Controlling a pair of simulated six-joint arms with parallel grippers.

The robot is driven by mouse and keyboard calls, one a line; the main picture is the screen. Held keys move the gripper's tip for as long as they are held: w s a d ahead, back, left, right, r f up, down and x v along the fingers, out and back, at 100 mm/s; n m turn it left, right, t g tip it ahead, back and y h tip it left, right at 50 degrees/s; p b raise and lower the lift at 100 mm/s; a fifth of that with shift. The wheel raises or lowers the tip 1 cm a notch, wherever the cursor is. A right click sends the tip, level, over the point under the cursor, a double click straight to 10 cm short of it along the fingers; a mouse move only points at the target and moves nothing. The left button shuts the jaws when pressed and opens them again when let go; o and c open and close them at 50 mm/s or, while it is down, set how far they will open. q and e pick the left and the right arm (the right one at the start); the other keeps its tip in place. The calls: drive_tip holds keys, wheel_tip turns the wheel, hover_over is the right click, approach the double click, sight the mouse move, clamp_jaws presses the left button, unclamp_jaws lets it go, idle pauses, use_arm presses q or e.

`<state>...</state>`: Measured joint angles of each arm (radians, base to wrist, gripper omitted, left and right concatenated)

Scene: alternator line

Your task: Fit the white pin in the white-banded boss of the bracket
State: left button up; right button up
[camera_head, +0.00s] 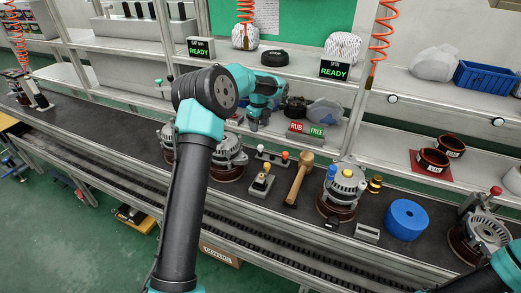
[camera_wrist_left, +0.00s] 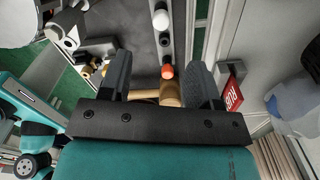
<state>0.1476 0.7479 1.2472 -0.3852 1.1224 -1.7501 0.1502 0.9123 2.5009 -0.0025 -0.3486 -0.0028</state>
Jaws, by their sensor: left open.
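A low dark rack on the belt holds a white-topped pin (camera_head: 260,149) and an orange-red-topped pin (camera_head: 285,156). In the left wrist view the white pin (camera_wrist_left: 160,18) stands at the top and the orange-red one (camera_wrist_left: 167,71) lies between my fingers in the picture. My left gripper (camera_head: 254,126) is open and empty above and behind the rack; its fingers (camera_wrist_left: 157,70) are spread wide. An alternator with its bracket (camera_head: 343,187) stands to the right, with a blue and a yellow top on it. I cannot make out its white-banded boss.
A wooden mallet (camera_head: 299,178) lies right of a small block with a yellow-topped piece (camera_head: 262,181). A blue roll (camera_head: 406,219) stands farther right. Red and green labelled trays (camera_head: 305,131) sit behind. My left forearm hides part of another alternator (camera_head: 230,158).

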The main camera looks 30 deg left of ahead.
sight(260, 146)
use_arm(q)
wheel_tip(260, 146, down, 7)
drive_tip(key=shift+r, duration=0.1)
idle(0.3)
drive_tip(key=shift+w+d+f, duration=0.1)
drive_tip(key=shift+d+f, duration=0.05)
drive_tip(key=shift+f, duration=1.15)
drive_tip(key=shift+d+f, duration=0.1)
drive_tip(key=shift+f, duration=1.2)
drive_tip(key=shift+c, duration=0.3)
drive_tip(key=c, duration=0.9)
drive_tip(key=shift+c, duration=0.2)
